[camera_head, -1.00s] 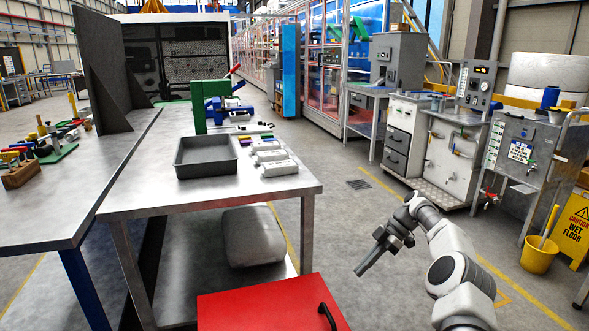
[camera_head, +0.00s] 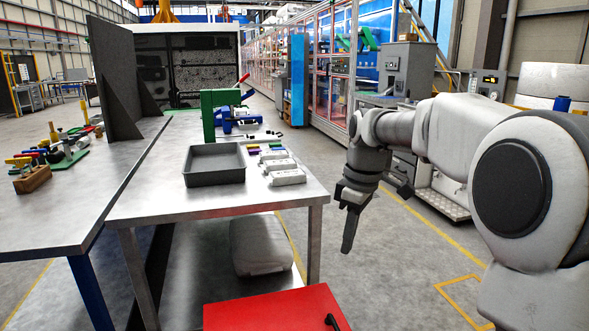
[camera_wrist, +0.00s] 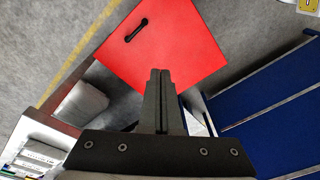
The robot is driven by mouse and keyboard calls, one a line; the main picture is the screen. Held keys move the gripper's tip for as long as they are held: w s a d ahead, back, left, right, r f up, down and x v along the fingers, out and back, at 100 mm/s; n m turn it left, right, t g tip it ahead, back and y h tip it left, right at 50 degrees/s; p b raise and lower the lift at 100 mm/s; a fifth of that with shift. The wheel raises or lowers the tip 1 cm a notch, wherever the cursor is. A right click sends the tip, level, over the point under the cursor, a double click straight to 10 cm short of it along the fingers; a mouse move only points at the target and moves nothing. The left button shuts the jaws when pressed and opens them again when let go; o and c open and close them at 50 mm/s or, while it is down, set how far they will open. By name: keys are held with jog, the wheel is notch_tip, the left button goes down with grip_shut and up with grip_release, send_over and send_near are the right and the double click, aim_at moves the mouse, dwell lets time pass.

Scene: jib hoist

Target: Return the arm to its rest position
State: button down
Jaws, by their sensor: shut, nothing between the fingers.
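My gripper (camera_head: 347,232) hangs to the right of the metal workbench in the head view, in free air and pointing down. Its fingers are together with nothing between them. In the wrist view the closed fingers (camera_wrist: 159,75) point toward a red cabinet top (camera_wrist: 165,38), with a gap whose size I cannot judge. My arm is bent and fills the right side of the head view.
The workbench (camera_head: 150,207) holds a grey tray (camera_head: 214,178), white packs (camera_head: 286,176) and a green and blue fixture (camera_head: 222,112). The red cabinet (camera_head: 275,310) with a black handle stands low in front. Open floor lies right of the bench.

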jog(key=s+d+m+t+h, duration=0.1)
jog(key=s+d+m+t, duration=0.15)
jog(key=s+m, duration=0.65)
jog(key=s+d+m+t, duration=0.1)
jog(key=s+m+t, duration=0.15)
jog(key=s, duration=1.35)
notch_tip(320, 180, up, 22)
jog(key=p, duration=2.2)
jog(key=shift+p, duration=0.35)
jog(key=shift+f, duration=0.1)
